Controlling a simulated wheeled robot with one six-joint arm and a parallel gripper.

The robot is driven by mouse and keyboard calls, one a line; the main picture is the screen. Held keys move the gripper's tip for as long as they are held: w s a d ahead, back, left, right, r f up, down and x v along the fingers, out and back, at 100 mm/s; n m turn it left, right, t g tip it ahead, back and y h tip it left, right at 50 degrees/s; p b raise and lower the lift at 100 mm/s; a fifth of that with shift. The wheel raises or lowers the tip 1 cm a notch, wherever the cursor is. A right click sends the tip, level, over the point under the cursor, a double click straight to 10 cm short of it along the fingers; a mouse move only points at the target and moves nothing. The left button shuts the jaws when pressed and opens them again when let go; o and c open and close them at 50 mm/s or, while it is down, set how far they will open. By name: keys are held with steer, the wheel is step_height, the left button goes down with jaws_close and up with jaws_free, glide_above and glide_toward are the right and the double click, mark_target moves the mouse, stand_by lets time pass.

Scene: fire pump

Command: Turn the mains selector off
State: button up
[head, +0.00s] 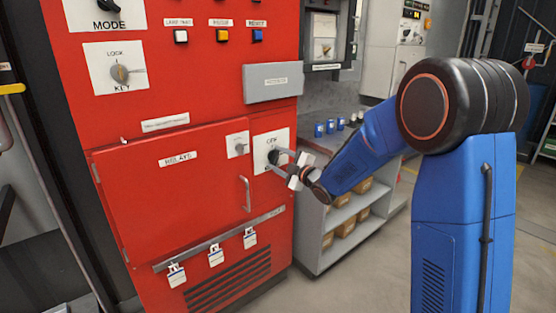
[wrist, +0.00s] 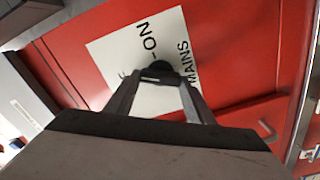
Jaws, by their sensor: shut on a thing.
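In the wrist view the black knob (wrist: 157,68) sits on the white plate (wrist: 112,58), with "ON" and "MAINS" readable. My gripper (head: 279,158) reaches in from the right and is shut on the knob. Its two fingers (wrist: 157,82) straddle the knob in the wrist view. The fingers hide part of the plate, and I cannot tell the knob's exact setting.
The relays door (head: 165,195) with its handle (head: 245,194) is left of the selector. A grey box (head: 272,83) juts out above. Tags (head: 215,256) hang from a bar below. A grey shelf unit (head: 318,257) with boxes stands right of the cabinet, under my arm.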

steer(key=n, duration=0.5)
steer(key=shift+f, duration=0.2)
steer(key=shift+n, duration=0.3)
steer(key=o, duration=1.1)
steer(key=shift+c, duration=0.2)
steer(key=v, duration=1.7)
steer(key=shift+s, duration=0.2)
steer(key=shift+d, duration=0.15)
